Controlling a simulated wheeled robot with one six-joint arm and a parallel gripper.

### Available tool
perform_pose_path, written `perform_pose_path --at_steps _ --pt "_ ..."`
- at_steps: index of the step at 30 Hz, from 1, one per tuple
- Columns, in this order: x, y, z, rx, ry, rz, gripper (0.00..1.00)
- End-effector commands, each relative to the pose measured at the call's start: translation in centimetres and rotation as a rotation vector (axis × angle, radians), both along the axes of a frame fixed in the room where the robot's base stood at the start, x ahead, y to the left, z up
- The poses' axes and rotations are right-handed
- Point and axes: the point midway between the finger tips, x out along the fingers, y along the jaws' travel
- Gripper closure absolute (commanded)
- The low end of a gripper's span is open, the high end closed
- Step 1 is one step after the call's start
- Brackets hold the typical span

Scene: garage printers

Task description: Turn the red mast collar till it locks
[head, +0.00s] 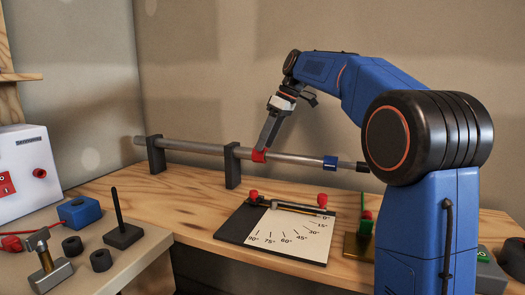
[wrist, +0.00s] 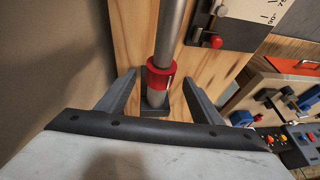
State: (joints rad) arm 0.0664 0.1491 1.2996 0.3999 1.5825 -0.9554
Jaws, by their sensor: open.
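The red mast collar (head: 259,155) sits around a grey mast (head: 195,147) that lies level across two dark supports. It is just right of the right-hand support (head: 232,165). My gripper (head: 267,147) is at the collar from above in the head view. In the wrist view the collar (wrist: 160,75) shows between the two fingers of my gripper (wrist: 160,80), with a gap on each side. The fingers are open and hold nothing. A blue collar (head: 330,162) sits on the mast further right.
An angle board (head: 290,236) with red knobs lies on the wooden bench (head: 200,207) in front of the mast. A green and brass fixture (head: 359,240) stands right of it. A side table at the left holds a blue block (head: 78,211) and several dark parts. The wall is close behind.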

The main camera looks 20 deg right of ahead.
Motion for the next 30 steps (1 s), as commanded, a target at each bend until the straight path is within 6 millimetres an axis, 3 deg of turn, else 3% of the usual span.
perform_pose_path --at_steps 9,19,20,25,30 --pt "0.4 1.3 -3.0 0.000 0.001 0.001 0.40" --pt "0.4 1.4 -3.3 0.000 0.000 0.000 0.40" --pt "0.4 1.4 -3.3 0.000 0.000 0.000 0.42" --pt "0.4 1.4 -3.3 0.000 0.000 0.000 0.80" --pt "0.5 1.3 -3.4 0.008 0.012 0.000 0.80"
